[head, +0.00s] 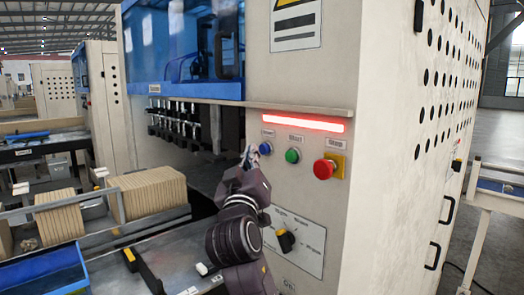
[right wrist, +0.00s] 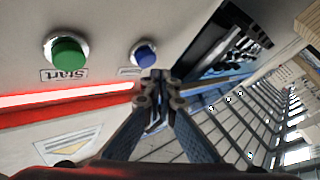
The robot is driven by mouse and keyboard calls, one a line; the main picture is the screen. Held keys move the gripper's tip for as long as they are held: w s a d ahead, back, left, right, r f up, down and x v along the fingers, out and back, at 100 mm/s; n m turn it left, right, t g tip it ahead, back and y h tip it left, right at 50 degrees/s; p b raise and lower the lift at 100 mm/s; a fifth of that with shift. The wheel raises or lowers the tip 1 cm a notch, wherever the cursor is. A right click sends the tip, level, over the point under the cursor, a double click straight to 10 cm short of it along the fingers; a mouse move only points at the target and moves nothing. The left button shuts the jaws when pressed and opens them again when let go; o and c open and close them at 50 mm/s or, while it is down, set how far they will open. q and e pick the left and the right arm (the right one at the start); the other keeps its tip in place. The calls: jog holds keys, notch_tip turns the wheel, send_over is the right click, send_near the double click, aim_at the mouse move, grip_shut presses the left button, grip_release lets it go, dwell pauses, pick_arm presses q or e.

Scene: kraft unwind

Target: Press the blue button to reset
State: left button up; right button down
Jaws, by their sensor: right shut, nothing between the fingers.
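The blue button (head: 265,148) sits on the beige machine panel, left of the green Start button (head: 292,156) and the red Stop button (head: 325,168) on its yellow plate. My right gripper (head: 250,152) is shut and empty, just left of the blue button in the head view. In the right wrist view the blue button (right wrist: 144,53) is just beyond the closed fingertips (right wrist: 157,78), slightly to their left. I cannot tell whether they touch it. The green button (right wrist: 68,52) is farther left. My left gripper is not in view.
A red light bar (head: 303,122) glows above the buttons, under a protruding ledge (head: 300,108). A rotary switch (head: 286,240) is below them. Stacks of brown cardboard (head: 150,194) stand on the tray at left. A blue-framed window (head: 185,50) is above.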

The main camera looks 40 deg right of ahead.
jog(key=shift+d, duration=0.1)
jog(key=shift+d, duration=0.35)
jog(key=shift+d, duration=0.6)
dwell(1.0)
jog(key=shift+a, duration=0.9)
jog(key=a, duration=0.5)
jog(key=shift+s+b, duration=0.2)
jog(key=shift+b, duration=0.2)
